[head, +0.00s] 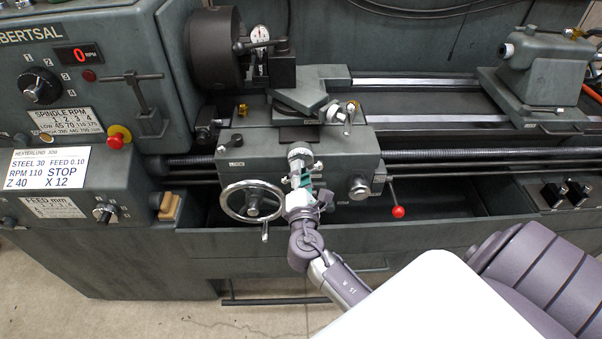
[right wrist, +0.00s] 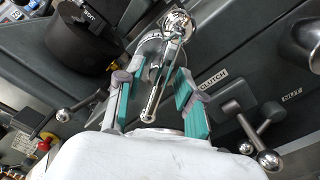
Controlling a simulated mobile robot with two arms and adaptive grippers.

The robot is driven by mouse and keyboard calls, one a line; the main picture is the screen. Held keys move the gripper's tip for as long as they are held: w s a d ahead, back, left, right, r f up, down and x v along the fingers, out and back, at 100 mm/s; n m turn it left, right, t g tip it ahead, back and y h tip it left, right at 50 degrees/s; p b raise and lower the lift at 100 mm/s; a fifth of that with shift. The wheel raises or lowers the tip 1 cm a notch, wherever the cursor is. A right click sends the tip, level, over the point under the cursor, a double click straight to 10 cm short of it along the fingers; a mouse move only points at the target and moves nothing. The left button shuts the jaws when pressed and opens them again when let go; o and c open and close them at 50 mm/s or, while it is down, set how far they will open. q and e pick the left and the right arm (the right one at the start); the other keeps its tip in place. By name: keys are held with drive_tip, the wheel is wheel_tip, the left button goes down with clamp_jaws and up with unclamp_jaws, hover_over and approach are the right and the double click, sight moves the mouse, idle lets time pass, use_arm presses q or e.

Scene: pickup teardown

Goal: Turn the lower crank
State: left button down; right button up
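A bright metal crank (head: 299,154) sits on the front of the lathe carriage, below a smaller crank (head: 350,114) on the upper slide. In the right wrist view the lower crank shows its round ball end (right wrist: 178,24) and a slim handle (right wrist: 151,104) pointing toward my palm. My right gripper (head: 302,181) is just in front of this crank. In the wrist view the teal-padded fingers of the right gripper (right wrist: 156,90) are apart, with the handle between them and visible gaps on both sides. My left gripper is not in view.
A spoked handwheel (head: 253,201) is left of my right gripper. A lever with a red knob (head: 398,211) and a round knob (head: 361,187) are to its right. The chuck (head: 215,48) is up left, the tailstock (head: 541,70) far right. The chip tray lies below.

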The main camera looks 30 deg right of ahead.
clamp_jaws()
drive_tip(key=shift+f+m+b, duration=0.2)
drive_tip(key=shift+m+b, duration=0.5)
drive_tip(key=shift+b, duration=0.2)
drive_tip(key=shift+m+b, duration=1.1)
drive_tip(key=shift+b, duration=0.05)
drive_tip(key=m+b, duration=0.2)
drive_tip(key=shift+m, duration=0.4)
drive_tip(key=shift+r+m+b, duration=0.15)
drive_tip(key=shift+m+b, duration=0.4)
drive_tip(key=shift+m, duration=0.15)
